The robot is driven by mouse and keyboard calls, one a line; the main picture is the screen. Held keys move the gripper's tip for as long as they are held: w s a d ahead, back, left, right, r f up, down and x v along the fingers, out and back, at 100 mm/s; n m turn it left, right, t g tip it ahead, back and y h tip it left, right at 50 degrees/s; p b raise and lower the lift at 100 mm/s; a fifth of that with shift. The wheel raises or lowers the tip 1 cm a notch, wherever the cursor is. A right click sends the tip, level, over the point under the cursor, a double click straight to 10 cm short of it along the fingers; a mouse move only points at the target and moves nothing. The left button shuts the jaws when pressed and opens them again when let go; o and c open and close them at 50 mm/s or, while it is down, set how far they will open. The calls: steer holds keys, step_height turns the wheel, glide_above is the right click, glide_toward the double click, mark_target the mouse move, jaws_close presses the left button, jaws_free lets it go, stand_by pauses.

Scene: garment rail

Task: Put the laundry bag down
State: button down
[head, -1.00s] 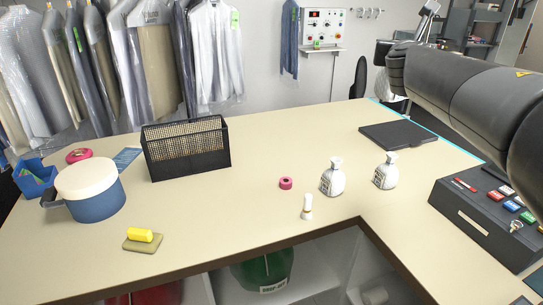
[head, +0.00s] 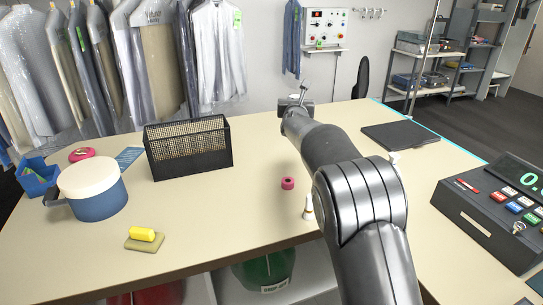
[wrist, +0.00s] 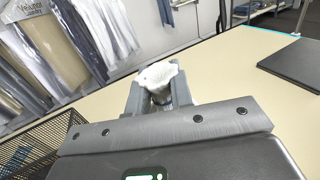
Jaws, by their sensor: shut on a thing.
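My gripper (head: 300,98) is at the far side of the counter, in front of the wall, with my arm stretched out over the counter. In the wrist view my gripper (wrist: 158,98) is shut on a bunched white cloth, which looks like the neck of the laundry bag (wrist: 157,74). The rest of the bag is hidden behind the gripper, and the head view does not clearly show it. I cannot tell whether the bag touches the counter (head: 240,205).
A black wire basket (head: 188,148) stands left of my arm, with a blue pot (head: 92,190) further left. A black pad (head: 400,136) and a cash register (head: 490,215) are right.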

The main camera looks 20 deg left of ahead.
steer(key=a+f, duration=0.1)
steer(key=f, duration=0.1)
steer(key=w+f, duration=0.1)
steer(key=a+f, duration=0.1)
steer(key=f, duration=0.1)
steer(key=shift+w+a+f, duration=0.3)
steer(key=shift+w+a, duration=0.05)
steer(key=shift+w, duration=0.05)
steer(key=s+a+f, duration=0.1)
steer(key=a+f, duration=1)
steer(key=shift+a, duration=0.2)
steer(key=shift+s, duration=0.1)
steer(key=shift+f, duration=0.15)
steer(key=c, duration=1.3)
jaws_free()
